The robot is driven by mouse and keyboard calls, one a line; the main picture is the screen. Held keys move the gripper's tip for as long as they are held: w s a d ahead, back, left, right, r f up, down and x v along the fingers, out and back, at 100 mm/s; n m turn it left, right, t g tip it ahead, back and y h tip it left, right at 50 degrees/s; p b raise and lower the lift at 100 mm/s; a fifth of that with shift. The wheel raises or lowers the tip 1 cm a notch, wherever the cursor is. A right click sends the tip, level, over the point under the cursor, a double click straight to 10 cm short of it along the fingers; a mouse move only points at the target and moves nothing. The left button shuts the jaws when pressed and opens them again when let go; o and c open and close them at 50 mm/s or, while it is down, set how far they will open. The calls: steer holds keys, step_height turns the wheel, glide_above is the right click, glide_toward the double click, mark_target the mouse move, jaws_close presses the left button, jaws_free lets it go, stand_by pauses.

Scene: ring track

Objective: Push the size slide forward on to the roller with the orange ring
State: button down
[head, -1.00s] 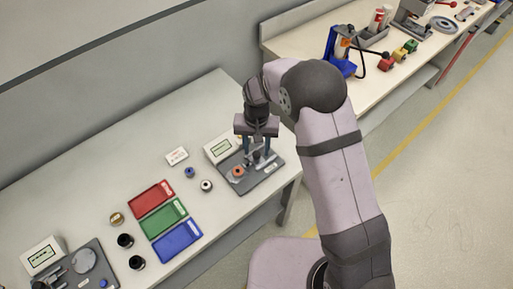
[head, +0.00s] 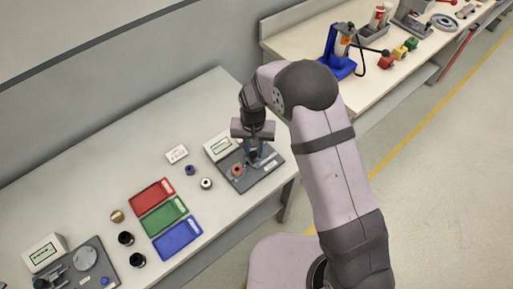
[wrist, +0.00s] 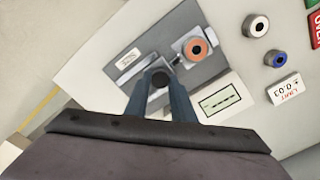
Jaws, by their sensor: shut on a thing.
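The orange ring (head: 237,169) sits on the grey measuring plate (head: 262,178). In the wrist view the ring (wrist: 197,47) lies around a dark centre, on a pale block. My gripper (head: 253,157) is low over the plate, to the right of the ring. My fingers hide part of the slide.
A display box (head: 221,146) stands behind the plate. To the left are a blue-centred ring (head: 190,169), a white ring (head: 206,183), a limit card (head: 177,153) and red (head: 152,192), green (head: 163,217) and blue (head: 178,239) trays.

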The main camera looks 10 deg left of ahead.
mark_target(251, 155)
steer(key=shift+s+a, duration=0.35)
steer(key=shift+a, duration=0.05)
steer(key=c, duration=1.5)
jaws_free()
steer(key=shift+s, duration=0.1)
steer(key=shift+r, duration=0.1)
steer(key=shift+r+b, duration=1.2)
steer(key=shift+r, duration=2.45)
